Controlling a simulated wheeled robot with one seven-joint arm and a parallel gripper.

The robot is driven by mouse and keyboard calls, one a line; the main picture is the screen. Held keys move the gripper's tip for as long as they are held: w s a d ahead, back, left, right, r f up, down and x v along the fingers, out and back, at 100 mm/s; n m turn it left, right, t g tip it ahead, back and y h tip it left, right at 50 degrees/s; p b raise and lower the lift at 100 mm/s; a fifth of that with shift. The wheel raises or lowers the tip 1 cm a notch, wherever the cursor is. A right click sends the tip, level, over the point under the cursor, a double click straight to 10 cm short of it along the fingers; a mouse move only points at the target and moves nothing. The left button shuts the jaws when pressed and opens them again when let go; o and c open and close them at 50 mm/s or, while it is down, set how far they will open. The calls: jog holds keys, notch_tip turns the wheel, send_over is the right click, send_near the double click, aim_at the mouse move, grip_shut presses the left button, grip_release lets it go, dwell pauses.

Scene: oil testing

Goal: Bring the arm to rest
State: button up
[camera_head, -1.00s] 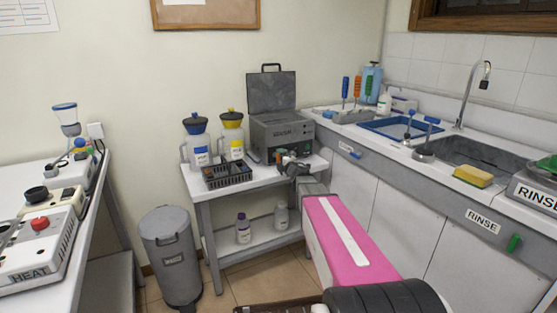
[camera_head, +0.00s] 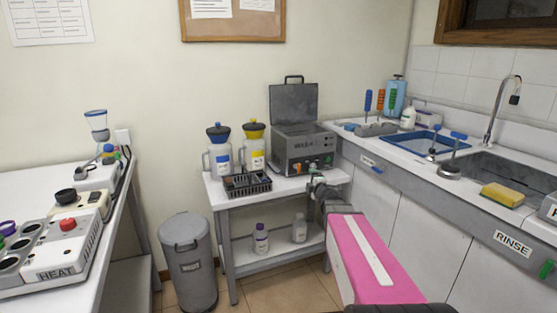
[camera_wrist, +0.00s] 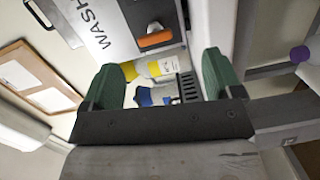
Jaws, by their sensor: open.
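My arm, pink with a white stripe in the head view, reaches forward from the bottom right toward a small white side table (camera_head: 299,187). My gripper (camera_head: 318,186) is small there, at the table's front right, before a grey machine (camera_head: 300,148) with its lid up. In the wrist view my gripper (camera_wrist: 163,78) has two green fingers spread wide with nothing held between them. The machine, marked WASH (camera_wrist: 120,22), is close beyond the fingers, with an orange knob. Yellow and blue bottle parts and a dark rack (camera_wrist: 188,88) show in the gap.
A black rack (camera_head: 247,184), a blue-capped jug (camera_head: 219,158) and a yellow-capped jug (camera_head: 254,152) stand on the side table. A grey bin (camera_head: 190,262) stands left of it. The sink counter (camera_head: 390,158) runs along the right, a heater bench (camera_head: 35,185) along the left.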

jog(key=s+d+f+m+g+h, duration=0.3)
jog(key=s+f+m+g+h, duration=0.45)
jog(key=s+f+m, duration=0.55)
jog(key=s+a+f+m+g+y, duration=0.2)
jog(key=s+a+m+g, duration=0.1)
jog(key=s, duration=0.4)
jog(key=s+a+f+m+g+y, duration=0.2)
jog(key=s+a+f+m+g, duration=0.1)
jog(key=s+g, duration=0.3)
jog(key=shift+s+a, duration=0.6)
jog(key=shift+s, duration=0.05)
jog(key=shift+f+g, duration=0.1)
jog(key=shift+g, duration=0.15)
dwell(0.7)
